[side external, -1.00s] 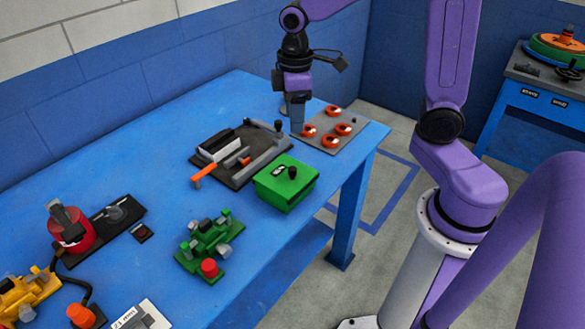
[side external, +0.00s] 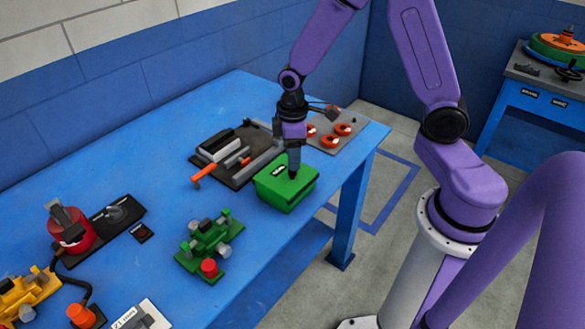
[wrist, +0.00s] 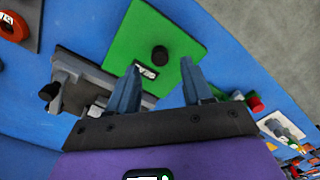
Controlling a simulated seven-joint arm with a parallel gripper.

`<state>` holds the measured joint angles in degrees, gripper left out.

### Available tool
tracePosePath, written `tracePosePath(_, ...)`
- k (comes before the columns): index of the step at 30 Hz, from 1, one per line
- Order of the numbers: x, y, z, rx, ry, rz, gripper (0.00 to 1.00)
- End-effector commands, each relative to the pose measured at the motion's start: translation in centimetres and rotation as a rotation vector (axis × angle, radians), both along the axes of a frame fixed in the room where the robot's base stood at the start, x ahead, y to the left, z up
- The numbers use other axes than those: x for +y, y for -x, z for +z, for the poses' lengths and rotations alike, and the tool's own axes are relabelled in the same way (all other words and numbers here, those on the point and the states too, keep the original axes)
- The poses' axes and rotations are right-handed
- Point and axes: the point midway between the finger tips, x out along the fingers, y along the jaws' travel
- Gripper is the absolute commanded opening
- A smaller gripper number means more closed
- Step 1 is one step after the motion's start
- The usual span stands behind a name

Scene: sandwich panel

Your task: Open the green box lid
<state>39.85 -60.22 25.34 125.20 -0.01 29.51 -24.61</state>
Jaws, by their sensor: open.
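The green box (side external: 287,190) stands on the blue table near its front edge, with its lid shut. In the wrist view the green lid (wrist: 190,43) carries a round black knob (wrist: 160,55) and a small label. My gripper (side external: 293,175) points down over the lid in the side view. In the wrist view my gripper (wrist: 160,76) is open, its two fingers apart on either side of the knob's line. The knob shows between and just beyond the fingertips, and I cannot tell whether they touch the lid. In the side view the fingers hide most of the knob.
A dark tray (side external: 240,177) with a grey clamp-like fixture and orange handle lies left of the box. A grey plate (side external: 345,142) with orange-red rings is behind it. A green fixture (side external: 212,240) with a red knob stands in front.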

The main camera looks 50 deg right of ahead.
Motion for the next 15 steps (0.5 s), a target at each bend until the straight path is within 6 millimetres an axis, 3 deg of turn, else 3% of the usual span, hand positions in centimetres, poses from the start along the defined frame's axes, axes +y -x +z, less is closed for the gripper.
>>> tracePosePath(6, 0.0, 0.1, -3.1, 0.003, 0.001, 0.001, 0.5)
tracePosePath(15, 0.0, 0.0, -5.2, 0.001, 0.001, 0.001, 0.5)
